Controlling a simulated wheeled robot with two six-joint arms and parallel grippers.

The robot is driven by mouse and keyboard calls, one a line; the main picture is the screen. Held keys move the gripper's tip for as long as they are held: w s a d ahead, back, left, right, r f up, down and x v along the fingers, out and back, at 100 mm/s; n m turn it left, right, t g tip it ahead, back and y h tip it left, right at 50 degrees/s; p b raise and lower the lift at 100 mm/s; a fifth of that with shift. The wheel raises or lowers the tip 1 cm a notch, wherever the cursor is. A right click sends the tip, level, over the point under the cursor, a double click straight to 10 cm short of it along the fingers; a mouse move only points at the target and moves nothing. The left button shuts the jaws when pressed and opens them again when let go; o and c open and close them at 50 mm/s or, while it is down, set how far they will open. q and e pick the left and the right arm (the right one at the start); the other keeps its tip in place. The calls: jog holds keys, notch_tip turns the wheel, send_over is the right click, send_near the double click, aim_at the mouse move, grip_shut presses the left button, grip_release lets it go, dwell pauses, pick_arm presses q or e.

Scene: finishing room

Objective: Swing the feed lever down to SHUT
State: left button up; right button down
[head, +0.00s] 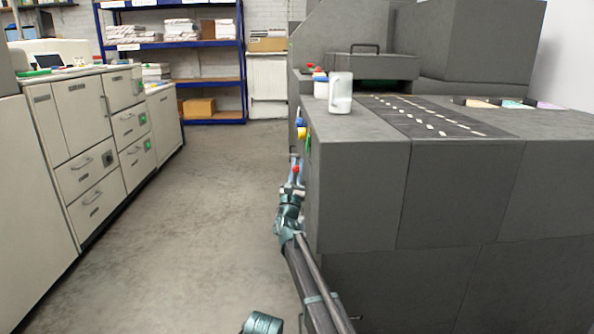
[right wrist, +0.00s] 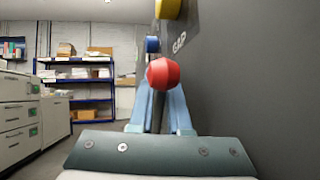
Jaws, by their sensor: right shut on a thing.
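A red ball knob (right wrist: 163,72) sits at the fingertips of my right gripper (right wrist: 158,108) in the right wrist view, close to the grey machine's side panel. The gripper's two blue fingers are shut on it. In the head view the red knob (head: 295,169) shows at the tip of my right gripper (head: 294,180), low beside the machine's left side. The lever's shaft and its markings are hidden. My left gripper does not show.
A yellow knob (right wrist: 167,8) and a blue knob (right wrist: 152,45) are on the same panel, near the word GAP. The grey machine (head: 360,190) fills the right, with a white container (head: 340,93) on top. Cabinets (head: 90,140) line the left; open floor (head: 200,210) lies between.

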dwell(0.3)
jog(key=c, duration=1.2)
grip_release()
jog(key=shift+o, duration=0.2)
jog(key=shift+s+f, duration=0.1)
jog(key=b+v, duration=0.8)
jog(key=v, duration=0.5)
jog(key=shift+s+f, duration=0.15)
jog(key=shift+s, duration=0.1)
